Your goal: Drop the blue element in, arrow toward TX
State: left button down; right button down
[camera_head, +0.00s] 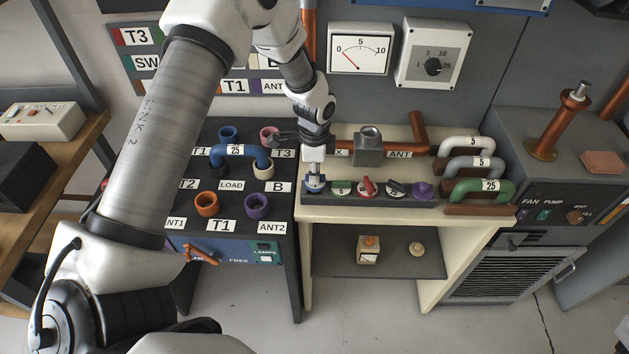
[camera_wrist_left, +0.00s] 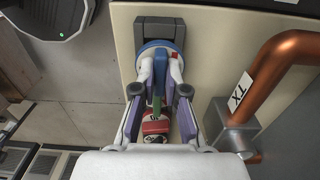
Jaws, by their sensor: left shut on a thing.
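The blue element (camera_head: 314,188) sits at the left end of the dark element holder (camera_head: 447,198), on the cream bench. My left gripper (camera_head: 314,178) points down over it and is shut on it. In the left wrist view the blue disc (camera_wrist_left: 152,47) shows ahead of my left gripper (camera_wrist_left: 160,65), with a small red mark on its rim; the fingers hide its middle. Behind the holder is the grey line block (camera_head: 368,147) on a copper pipe, with an ANT label on the right. The TX label (camera_wrist_left: 240,92) shows in the left wrist view. My right gripper is out of view.
Green (camera_head: 341,187), red (camera_head: 368,187), black (camera_head: 396,189) and purple (camera_head: 422,190) elements stand in a row in the same holder. Handled U-links (camera_head: 483,189) lie to the right. A dark patch panel (camera_head: 181,217) stands left.

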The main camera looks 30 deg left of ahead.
pick_arm(q)
jog(key=s+d+r+b, duration=0.2)
jog(key=s+d+b, duration=0.2)
jog(key=s+d, duration=0.6)
jog(key=shift+s+d+r+b, duration=0.25)
jog(key=shift+d+r+b, duration=0.15)
jog(key=shift+d, duration=0.7)
jog(key=w+f+n, duration=0.1)
jog(key=w+n, duration=0.1)
jog(key=n, duration=0.2)
jog(key=w+d+f+n, duration=0.1)
jog(key=w+f+n, duration=0.1)
jog(key=n, duration=0.1)
jog(key=w+f+n, duration=0.2)
jog(key=w+n, duration=0.1)
jog(key=n, duration=0.1)
jog(key=shift+w+d+f+n, duration=0.1)
jog(key=shift+d+f+n, duration=0.15)
jog(key=shift+d+n, duration=0.1)
